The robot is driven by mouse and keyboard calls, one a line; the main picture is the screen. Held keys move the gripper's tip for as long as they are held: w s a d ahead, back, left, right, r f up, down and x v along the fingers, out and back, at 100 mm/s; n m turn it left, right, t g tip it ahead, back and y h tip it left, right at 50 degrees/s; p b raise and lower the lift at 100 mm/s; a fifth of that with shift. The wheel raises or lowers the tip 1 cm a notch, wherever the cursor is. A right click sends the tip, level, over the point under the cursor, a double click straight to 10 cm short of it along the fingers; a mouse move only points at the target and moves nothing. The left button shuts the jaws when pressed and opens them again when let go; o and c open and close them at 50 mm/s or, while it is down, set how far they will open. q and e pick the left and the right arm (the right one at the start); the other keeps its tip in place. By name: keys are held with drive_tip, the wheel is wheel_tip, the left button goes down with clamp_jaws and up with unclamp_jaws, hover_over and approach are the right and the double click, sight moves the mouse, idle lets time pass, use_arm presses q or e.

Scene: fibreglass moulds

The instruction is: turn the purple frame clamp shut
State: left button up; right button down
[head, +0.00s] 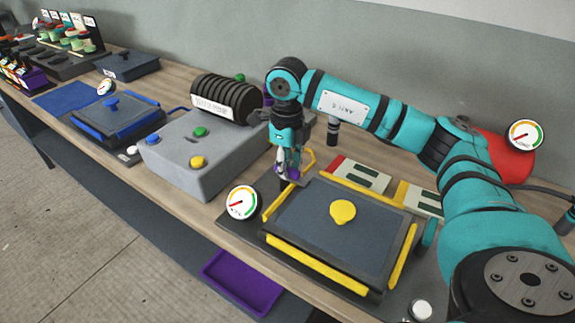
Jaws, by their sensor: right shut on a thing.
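My teal right arm reaches in from the right over the bench. Its gripper (290,168) points down at the back left corner of the yellow-edged mould frame and is shut on the purple frame clamp. Only a small part of the purple clamp (292,173) shows between and below the fingers; the rest is hidden, so its turn angle cannot be told. The mould frame (315,263) has yellow bars around a dark grey plate with a yellow knob (343,212) in its middle. My left gripper is not in view.
A grey box (205,155) with green, blue and yellow buttons stands left of the gripper, below a black ribbed cylinder (226,99). Round gauges (242,203) stand near the frame. A blue-edged mould (117,122) is farther left. A purple tray (242,283) sits below the bench edge.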

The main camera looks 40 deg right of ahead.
drive_tip(key=shift+r, duration=0.15)
drive_tip(key=c, duration=1.3)
unclamp_jaws()
wheel_tip(320, 180, up, 12)
drive_tip(key=shift+f, duration=0.1)
